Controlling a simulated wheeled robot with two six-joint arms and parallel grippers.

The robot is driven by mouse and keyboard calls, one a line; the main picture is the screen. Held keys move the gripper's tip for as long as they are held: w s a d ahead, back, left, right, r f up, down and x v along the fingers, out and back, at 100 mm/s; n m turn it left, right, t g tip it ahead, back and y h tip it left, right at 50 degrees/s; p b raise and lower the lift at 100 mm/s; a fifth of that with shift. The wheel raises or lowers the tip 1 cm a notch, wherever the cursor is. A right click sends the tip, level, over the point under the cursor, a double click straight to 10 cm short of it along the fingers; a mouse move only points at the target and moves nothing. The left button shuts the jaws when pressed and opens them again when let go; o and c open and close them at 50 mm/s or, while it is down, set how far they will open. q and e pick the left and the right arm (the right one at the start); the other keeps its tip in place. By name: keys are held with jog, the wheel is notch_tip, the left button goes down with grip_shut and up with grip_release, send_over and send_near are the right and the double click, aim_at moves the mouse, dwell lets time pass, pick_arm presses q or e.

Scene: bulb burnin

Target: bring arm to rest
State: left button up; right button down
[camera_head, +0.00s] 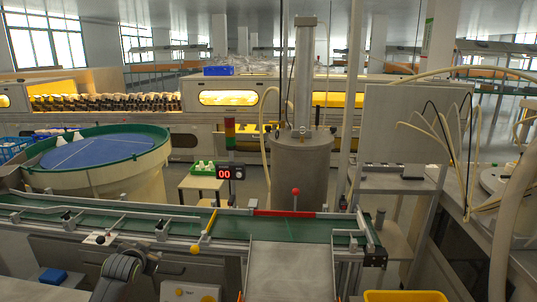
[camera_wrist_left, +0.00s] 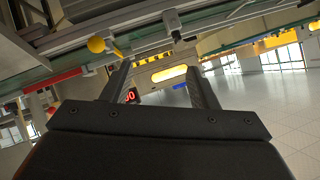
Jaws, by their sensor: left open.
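My left arm (camera_head: 122,272) comes in at the lower left of the head view, in front of the near side of the conveyor; its gripper cannot be made out there. In the left wrist view my left gripper (camera_wrist_left: 161,76) shows two dark fingers spread apart with nothing between them. Beyond the fingers are the red-digit display and a lit window of the far machine. My right gripper shows in neither view.
A green conveyor (camera_head: 185,219) with metal rails runs across the front. A yellow knob (camera_wrist_left: 96,44) and rail parts lie near the fingers in the wrist view. A metal plate (camera_head: 290,270) juts toward me. A yellow bin (camera_head: 404,296) is at bottom right.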

pick_arm(q)
notch_tip(320, 180, up, 11)
jog(key=w+d+t+h, duration=0.2)
jog(key=w+t, duration=0.1)
jog(key=t, duration=0.4)
jog(key=s+a+f+n+g+y, duration=0.1)
jog(key=s+f+g, duration=0.3)
jog(key=f, duration=1)
jog(key=s+a+f+g, duration=0.1)
jog(key=s+f, duration=0.5)
jog(key=f, duration=0.8)
jog(key=s+f+n+g, duration=0.1)
jog(key=s+f+g, duration=0.4)
jog(key=s+f, duration=1.3)
jog(key=s+d+f+g, duration=0.1)
jog(key=s+f, duration=0.4)
jog(key=s, duration=0.8)
jog(key=s+d+f+n+g, duration=0.1)
jog(key=s+f+g, duration=0.3)
jog(key=s, duration=0.9)
jog(key=s+d+f+n+g, duration=0.1)
jog(key=s+d+f+g, duration=0.1)
jog(key=s+f, duration=0.6)
jog(key=s+d, duration=0.1)
jog(key=s, duration=0.5)
jog(key=shift+f+g, duration=0.15)
jog(key=shift+g, duration=0.25)
jog(key=shift+w, duration=0.1)
